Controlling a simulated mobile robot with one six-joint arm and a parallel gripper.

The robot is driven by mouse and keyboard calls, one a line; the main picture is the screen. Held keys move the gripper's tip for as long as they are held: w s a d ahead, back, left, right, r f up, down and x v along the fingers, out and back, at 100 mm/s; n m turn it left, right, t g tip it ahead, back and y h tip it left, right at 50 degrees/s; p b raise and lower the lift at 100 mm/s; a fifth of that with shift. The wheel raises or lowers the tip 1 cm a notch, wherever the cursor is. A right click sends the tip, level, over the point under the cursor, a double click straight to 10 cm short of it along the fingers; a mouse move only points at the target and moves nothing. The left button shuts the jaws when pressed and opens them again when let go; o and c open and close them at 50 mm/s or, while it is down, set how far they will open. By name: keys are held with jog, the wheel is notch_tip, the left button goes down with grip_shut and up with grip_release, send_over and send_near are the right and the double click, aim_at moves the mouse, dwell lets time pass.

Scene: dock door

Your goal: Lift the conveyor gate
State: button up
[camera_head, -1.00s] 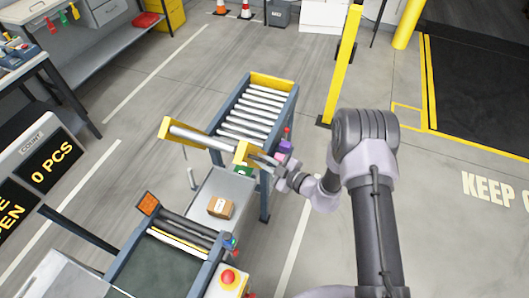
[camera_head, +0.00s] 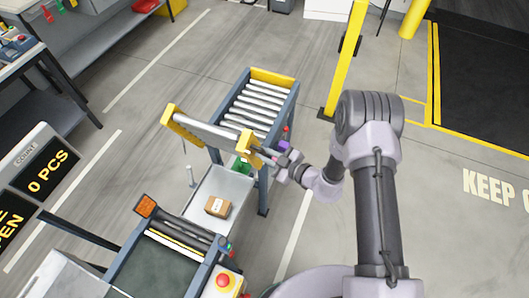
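A small brown carton (camera_head: 217,207) lies on the grey plate below the gate.
The far roller conveyor (camera_head: 262,105) stands behind the gate. The near belt conveyor (camera_head: 160,265) has a red stop button (camera_head: 223,280). A yellow post (camera_head: 343,65) stands right of the far conveyor. The floor at left of the gate is clear.

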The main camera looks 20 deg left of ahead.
jog(key=o, duration=0.3)
jog(key=shift+f, duration=0.1)
jog(key=p+v, duration=0.1)
jog(key=v, duration=1.6)
jog(key=shift+s+d, duration=0.1)
jog(key=shift+d, duration=0.05)
